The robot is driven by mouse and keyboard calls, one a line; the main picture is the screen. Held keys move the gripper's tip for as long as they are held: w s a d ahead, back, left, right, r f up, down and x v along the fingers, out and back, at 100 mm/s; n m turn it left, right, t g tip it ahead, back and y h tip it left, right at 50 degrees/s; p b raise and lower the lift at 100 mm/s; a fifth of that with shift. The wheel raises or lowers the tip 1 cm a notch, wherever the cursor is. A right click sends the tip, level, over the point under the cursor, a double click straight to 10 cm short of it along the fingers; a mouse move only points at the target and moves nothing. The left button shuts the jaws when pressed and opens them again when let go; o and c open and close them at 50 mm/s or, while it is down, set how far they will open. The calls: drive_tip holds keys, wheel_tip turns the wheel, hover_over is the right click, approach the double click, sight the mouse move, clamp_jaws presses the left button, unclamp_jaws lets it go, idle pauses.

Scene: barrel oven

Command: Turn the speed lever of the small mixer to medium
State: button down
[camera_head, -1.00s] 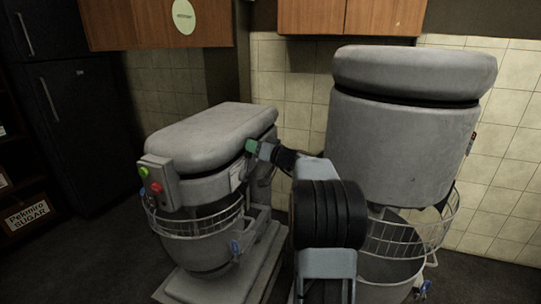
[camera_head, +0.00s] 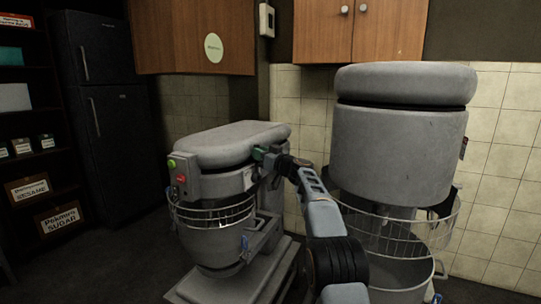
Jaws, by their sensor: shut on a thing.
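The small mixer (camera_head: 222,147) stands left of centre, grey, with a rounded top, a wire guard (camera_head: 213,212) around its bowl and a control box (camera_head: 181,178) with green and red buttons on its front left. My arm reaches in from the bottom right. My gripper (camera_head: 259,156) is at the right side of the mixer's head, just under the top cover, and is shut on the speed lever. The lever itself is too small and covered by my gripper to make out, so its setting cannot be told.
A larger mixer (camera_head: 398,150) with a wire guard and bowl stands close on the right of my arm. Wooden cupboards (camera_head: 350,28) hang above. A dark fridge (camera_head: 100,120) and shelves with labelled boxes (camera_head: 57,218) are at left. Dark floor is open at lower left.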

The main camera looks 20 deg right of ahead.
drive_tip(key=shift+a+f, duration=0.15)
drive_tip(key=shift+a, duration=0.1)
idle(0.3)
drive_tip(key=c, duration=1.2)
unclamp_jaws()
drive_tip(key=shift+d, duration=0.15)
drive_tip(key=b+v, duration=0.5)
drive_tip(key=v, duration=0.9)
drive_tip(key=shift+b, duration=0.3)
